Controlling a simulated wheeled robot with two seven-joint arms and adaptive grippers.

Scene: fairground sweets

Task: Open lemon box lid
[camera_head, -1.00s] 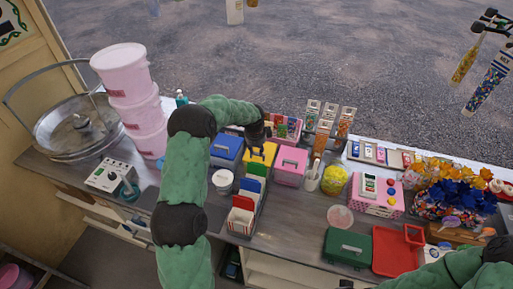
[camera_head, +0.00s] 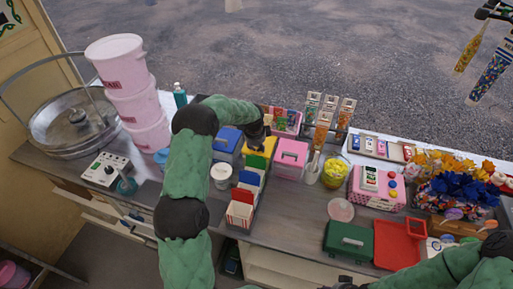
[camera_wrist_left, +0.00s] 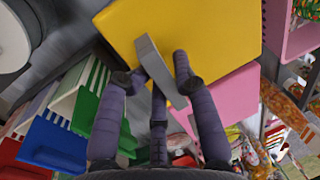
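The lemon box is the yellow box (camera_head: 257,161) on the counter, between a blue box and a pink box. In the left wrist view its yellow lid (camera_wrist_left: 215,40) fills the upper middle and looks closed. A grey strap handle (camera_wrist_left: 158,68) stands on the lid. My left gripper (camera_head: 266,143) reaches over the box from behind the bent green arm. In the left wrist view its purple fingers (camera_wrist_left: 161,73) lie on both sides of the handle, with the bent tips against it.
A blue box (camera_head: 228,139) stands left of the lemon box, a pink box (camera_head: 291,158) right. A white tub (camera_head: 221,176) stands close to my left arm. Topping dispensers (camera_head: 323,128) stand behind to the right.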

